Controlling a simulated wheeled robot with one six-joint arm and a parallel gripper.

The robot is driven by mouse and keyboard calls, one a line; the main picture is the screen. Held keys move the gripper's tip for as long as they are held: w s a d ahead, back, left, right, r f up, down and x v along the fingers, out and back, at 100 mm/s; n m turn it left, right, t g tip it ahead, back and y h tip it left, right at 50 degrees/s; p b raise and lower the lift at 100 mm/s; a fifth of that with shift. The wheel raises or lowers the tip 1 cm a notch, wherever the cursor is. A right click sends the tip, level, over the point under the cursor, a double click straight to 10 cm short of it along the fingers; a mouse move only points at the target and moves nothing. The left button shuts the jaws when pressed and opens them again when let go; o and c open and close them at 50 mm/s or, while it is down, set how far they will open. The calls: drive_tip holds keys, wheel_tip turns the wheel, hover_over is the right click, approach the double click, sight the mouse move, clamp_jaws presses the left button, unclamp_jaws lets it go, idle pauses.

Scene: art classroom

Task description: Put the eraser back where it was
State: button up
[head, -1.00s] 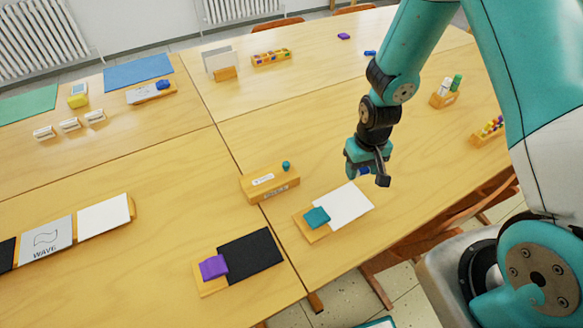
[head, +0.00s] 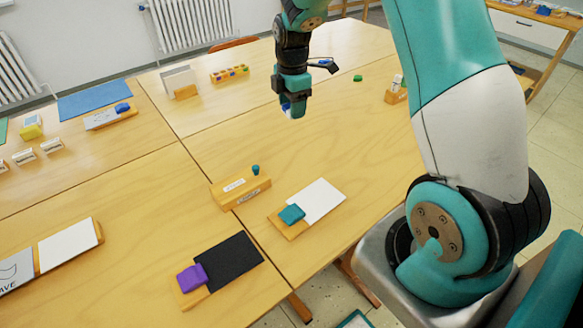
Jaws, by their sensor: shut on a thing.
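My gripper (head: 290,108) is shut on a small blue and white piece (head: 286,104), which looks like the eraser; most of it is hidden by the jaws. The gripper points down over the back right part of the tables, and the piece appears to be held above the surface. A small green piece (head: 357,78) lies on the table to the right of the gripper. A small blue piece (head: 324,62) shows partly behind the gripper. The pictures do not mark the eraser's former place.
A labelled wooden box (head: 240,190) with a teal knob stands mid-table. Nearby are a white card (head: 318,198) with a teal block (head: 291,214) and a black card (head: 232,262) with a purple block (head: 192,278). A holder (head: 396,97) stands at right. Tabletop below the gripper is clear.

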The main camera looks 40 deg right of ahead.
sight(294, 163)
drive_tip(key=f, duration=0.6)
drive_tip(key=f+n+p, duration=0.1)
drive_tip(key=f, duration=0.5)
drive_tip(key=d+f+n, duration=0.1)
drive_tip(key=f, duration=0.5)
drive_tip(key=shift+w+d+f, duration=0.1)
drive_tip(key=shift+w+f, duration=0.05)
drive_tip(key=shift+w, duration=0.1)
drive_tip(key=shift+f, duration=0.1)
drive_tip(key=o, duration=0.8)
drive_tip(key=shift+o, duration=0.2)
